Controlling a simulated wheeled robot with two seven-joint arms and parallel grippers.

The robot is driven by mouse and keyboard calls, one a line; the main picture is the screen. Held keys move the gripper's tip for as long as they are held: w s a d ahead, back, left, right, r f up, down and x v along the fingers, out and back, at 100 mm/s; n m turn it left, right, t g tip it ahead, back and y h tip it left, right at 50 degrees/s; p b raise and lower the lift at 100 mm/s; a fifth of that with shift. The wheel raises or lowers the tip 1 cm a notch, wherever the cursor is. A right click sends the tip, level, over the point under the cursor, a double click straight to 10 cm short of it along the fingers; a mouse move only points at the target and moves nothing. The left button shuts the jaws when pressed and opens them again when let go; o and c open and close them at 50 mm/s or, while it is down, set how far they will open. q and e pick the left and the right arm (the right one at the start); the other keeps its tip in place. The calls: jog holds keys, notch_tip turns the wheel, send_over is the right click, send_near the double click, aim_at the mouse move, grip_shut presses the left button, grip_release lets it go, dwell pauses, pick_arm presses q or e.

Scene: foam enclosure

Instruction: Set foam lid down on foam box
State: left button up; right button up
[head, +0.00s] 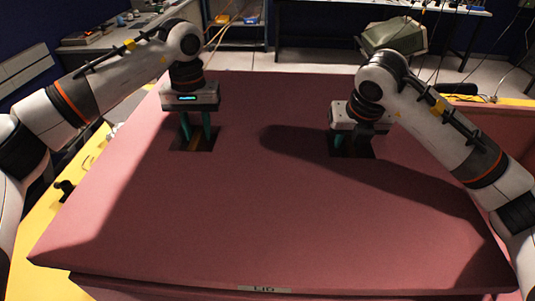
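The foam lid (250,210) is a large pinkish-red slab that fills the middle of the head view, with a small label on its front edge. My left gripper (196,140) points down with its teal fingers inside a dark rectangular cutout in the lid. Its fingers stand apart, with a brownish strip showing between them. My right gripper (351,147) reaches into a second cutout, its fingers partly hidden. Whether either is clamped on the lid is unclear. Pink foam of the foam box (508,135) shows past the lid's right edge; the lid hides most of it. Any gap between them cannot be judged.
A yellow surface (50,235) runs along the left, with a small black fitting (64,188) on it. Behind are a grey-green bin (394,36), a workbench at the back left and a table at the back right. Bare floor lies beyond the lid.

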pick_arm(q)
jog(key=shift+o, duration=0.5)
jog(key=shift+s+d+r, duration=0.15)
jog(key=shift+d, duration=0.05)
pick_arm(e)
jog(key=shift+o, duration=0.5)
jog(key=shift+s+r, duration=0.1)
pick_arm(q)
jog(key=shift+r, duration=0.3)
pick_arm(e)
jog(key=shift+r, duration=0.15)
pick_arm(q)
notch_tip(320, 180, up, 11)
jog(key=shift+r, duration=0.15)
pick_arm(e)
jog(key=v, duration=1.1)
jog(key=shift+s+r, duration=0.2)
jog(key=shift+r, duration=0.1)
